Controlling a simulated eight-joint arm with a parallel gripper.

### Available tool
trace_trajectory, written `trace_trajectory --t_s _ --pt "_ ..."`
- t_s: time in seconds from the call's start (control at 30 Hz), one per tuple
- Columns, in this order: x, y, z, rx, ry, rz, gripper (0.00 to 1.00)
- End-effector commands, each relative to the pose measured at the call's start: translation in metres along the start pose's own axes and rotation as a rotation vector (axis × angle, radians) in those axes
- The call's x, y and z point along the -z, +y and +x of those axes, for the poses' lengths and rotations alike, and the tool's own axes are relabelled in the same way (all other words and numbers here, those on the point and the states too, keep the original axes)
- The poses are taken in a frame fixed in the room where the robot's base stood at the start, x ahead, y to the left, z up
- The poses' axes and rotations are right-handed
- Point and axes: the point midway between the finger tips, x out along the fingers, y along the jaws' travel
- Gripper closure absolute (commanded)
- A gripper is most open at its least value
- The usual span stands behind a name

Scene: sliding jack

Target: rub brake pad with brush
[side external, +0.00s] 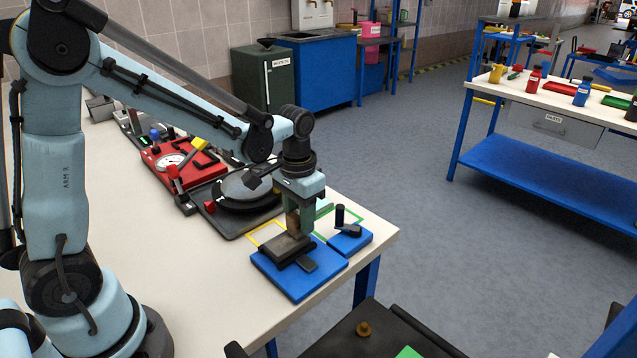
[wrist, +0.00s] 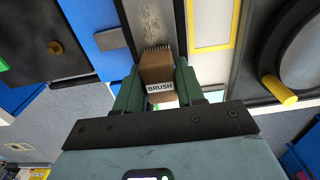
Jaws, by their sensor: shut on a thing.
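My gripper (side external: 299,214) points down over the blue board (side external: 318,281) at the table's front corner. It is shut on the brush (side external: 292,222), a brown block; in the wrist view the brush (wrist: 158,74) shows its label between the green fingers. Its bristles point at the brake pad (wrist: 154,18), a grey slab with a pale dusty patch on its face. In the side view the dark brake pad (side external: 284,247) lies on the blue board, right under the brush. The bristle tips overlap the pad in the wrist view; I cannot tell whether they touch.
A blue block with a black knob (side external: 348,236) stands to the right of the board. A round dark pan on a tray (side external: 245,191) and a red box with a dial (side external: 172,160) sit behind to the left. The table's front edge is close to the board.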

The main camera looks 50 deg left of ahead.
Motion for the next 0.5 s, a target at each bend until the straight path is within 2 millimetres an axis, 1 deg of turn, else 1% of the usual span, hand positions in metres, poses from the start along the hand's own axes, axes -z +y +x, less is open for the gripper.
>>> trace_trajectory --t_s 0.03,0.1,0.5 --pt "0.004 0.000 0.000 0.000 0.000 0.000 1.00" --pt "-0.006 0.000 0.001 0.000 0.000 0.000 1.00" --pt "-0.043 0.000 0.001 0.000 -0.001 0.000 1.00"
